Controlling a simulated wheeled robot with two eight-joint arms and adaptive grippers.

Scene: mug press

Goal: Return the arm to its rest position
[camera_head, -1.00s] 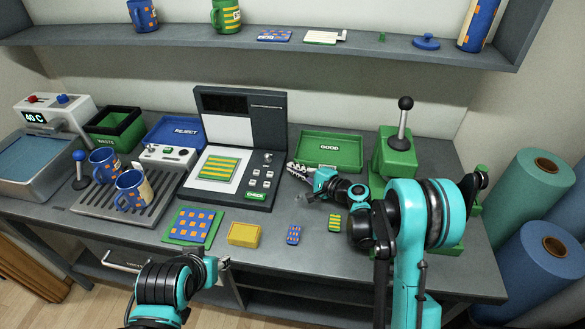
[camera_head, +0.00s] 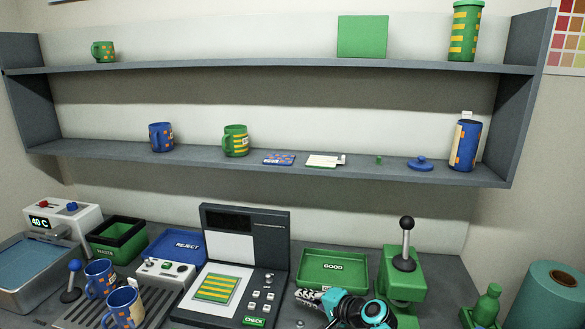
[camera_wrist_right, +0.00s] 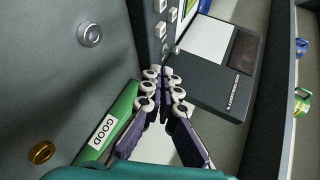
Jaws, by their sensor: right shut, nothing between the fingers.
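My right gripper (camera_head: 308,296) is at the bottom of the head view, just in front of the green GOOD tray (camera_head: 333,267) and to the right of the dark checking machine (camera_head: 243,250). In the right wrist view the fingers of my right gripper (camera_wrist_right: 163,75) are together and hold nothing. The GOOD tray (camera_wrist_right: 108,125) lies beside the fingers there, and the machine (camera_wrist_right: 215,85) is ahead of them. Most of my right arm is cut off below the head view. My left gripper is outside both current views.
A green lever press (camera_head: 403,270) stands to the right of the gripper. Two blue mugs (camera_head: 122,306) stand at the lower left beside the blue REJECT tray (camera_head: 178,246). Shelves (camera_head: 280,160) with mugs and bottles span the back wall. A teal roll (camera_head: 545,300) stands at right.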

